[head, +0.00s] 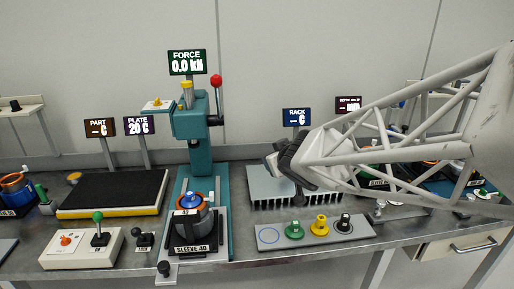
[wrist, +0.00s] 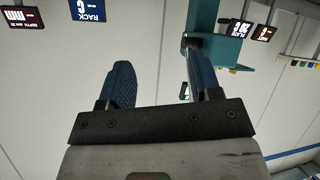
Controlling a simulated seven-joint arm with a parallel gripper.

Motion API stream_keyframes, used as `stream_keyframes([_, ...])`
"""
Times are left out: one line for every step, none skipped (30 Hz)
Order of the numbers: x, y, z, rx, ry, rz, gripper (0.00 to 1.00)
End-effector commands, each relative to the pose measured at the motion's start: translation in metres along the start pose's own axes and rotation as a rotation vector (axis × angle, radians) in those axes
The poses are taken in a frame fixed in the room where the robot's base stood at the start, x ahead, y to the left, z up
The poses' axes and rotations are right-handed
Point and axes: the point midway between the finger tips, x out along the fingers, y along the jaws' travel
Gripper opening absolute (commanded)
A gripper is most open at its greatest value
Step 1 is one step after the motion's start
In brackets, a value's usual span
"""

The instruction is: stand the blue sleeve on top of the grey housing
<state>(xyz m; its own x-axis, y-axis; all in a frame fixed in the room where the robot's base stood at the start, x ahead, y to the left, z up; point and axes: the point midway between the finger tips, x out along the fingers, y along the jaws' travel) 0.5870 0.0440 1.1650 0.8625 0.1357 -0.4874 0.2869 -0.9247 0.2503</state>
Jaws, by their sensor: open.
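A grey housing (head: 190,225) stands upright on the dark fixture marked SLEEVE 40, on the bed of the teal press. An orange ring and a small blue part (head: 191,200) show at its top; I cannot tell whether that part is the blue sleeve. A blue cylindrical thing with orange (head: 14,188) stands at the far left edge, partly cut off. My gripper (head: 281,160) is over the finned rack, right of the press and apart from the housing. In the wrist view my gripper (wrist: 160,75) has its two blue fingers apart with nothing between them.
The teal press (head: 194,150) with its red-knobbed lever rises behind the housing. A black-topped plate (head: 113,190) lies left of it. The finned rack (head: 300,188) and a strip with several coloured knobs (head: 315,231) lie right. A lever box (head: 82,248) sits at front left.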

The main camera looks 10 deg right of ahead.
Motion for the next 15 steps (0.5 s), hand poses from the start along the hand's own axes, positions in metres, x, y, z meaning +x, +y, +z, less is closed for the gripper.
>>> stream_keyframes([-0.014, 0.008, 0.006, 0.023, -0.040, 0.043, 0.58])
stream_keyframes([-0.021, 0.013, 0.011, 0.036, -0.068, 0.068, 0.58])
stream_keyframes([-0.032, 0.018, 0.019, 0.058, -0.109, 0.098, 0.58])
stream_keyframes([-0.040, 0.021, 0.024, 0.074, -0.139, 0.117, 0.58])
stream_keyframes([-0.048, 0.024, 0.030, 0.089, -0.172, 0.135, 0.58])
stream_keyframes([-0.059, 0.026, 0.039, 0.110, -0.215, 0.155, 0.58])
stream_keyframes([-0.068, 0.028, 0.045, 0.127, -0.249, 0.168, 0.58])
stream_keyframes([-0.077, 0.028, 0.052, 0.144, -0.283, 0.178, 0.58])
stream_keyframes([-0.089, 0.028, 0.061, 0.167, -0.328, 0.187, 0.58])
stream_keyframes([-0.098, 0.027, 0.068, 0.184, -0.363, 0.192, 0.58])
stream_keyframes([-0.106, 0.026, 0.075, 0.201, -0.398, 0.194, 0.58])
stream_keyframes([-0.119, 0.023, 0.084, 0.224, -0.445, 0.193, 0.58])
stream_keyframes([-0.128, 0.020, 0.090, 0.241, -0.479, 0.189, 0.58])
stream_keyframes([-0.137, 0.017, 0.097, 0.259, -0.513, 0.184, 0.58])
stream_keyframes([-0.149, 0.012, 0.105, 0.280, -0.559, 0.172, 0.58])
